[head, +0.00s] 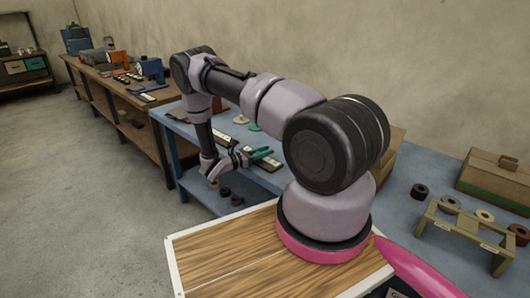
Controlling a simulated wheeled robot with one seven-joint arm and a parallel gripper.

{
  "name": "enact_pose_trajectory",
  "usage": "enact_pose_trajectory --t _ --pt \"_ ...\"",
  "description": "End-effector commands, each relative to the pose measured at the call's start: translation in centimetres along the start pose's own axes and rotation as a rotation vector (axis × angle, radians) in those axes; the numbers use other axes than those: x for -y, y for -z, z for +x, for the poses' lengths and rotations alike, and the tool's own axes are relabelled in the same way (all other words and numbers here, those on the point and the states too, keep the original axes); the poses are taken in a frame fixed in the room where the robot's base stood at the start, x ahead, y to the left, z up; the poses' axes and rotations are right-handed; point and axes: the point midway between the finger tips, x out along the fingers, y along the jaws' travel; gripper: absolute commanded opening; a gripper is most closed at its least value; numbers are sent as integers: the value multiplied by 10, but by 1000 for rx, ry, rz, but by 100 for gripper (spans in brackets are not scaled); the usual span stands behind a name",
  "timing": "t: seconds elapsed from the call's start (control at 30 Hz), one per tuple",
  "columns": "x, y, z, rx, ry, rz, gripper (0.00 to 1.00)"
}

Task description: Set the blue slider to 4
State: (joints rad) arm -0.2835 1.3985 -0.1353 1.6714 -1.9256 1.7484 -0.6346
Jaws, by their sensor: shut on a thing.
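Another pale strip with a dark slot (226,138) lies on the table to the left of my gripper.
The blue table (403,178) carries small discs, a cardboard box (497,180) and an olive stand with rolls (463,228) at the right. A wooden bench (118,88) with several devices stands at the back left. The grey floor at the left is clear.

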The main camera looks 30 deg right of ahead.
Motion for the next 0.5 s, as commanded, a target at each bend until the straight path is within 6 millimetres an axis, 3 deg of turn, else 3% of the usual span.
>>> enact_pose_trajectory --t 0.23,0.5 --pt "3 0 0 0 -1 -1 0" --pt "31 0 7 -1 -1 0 0"
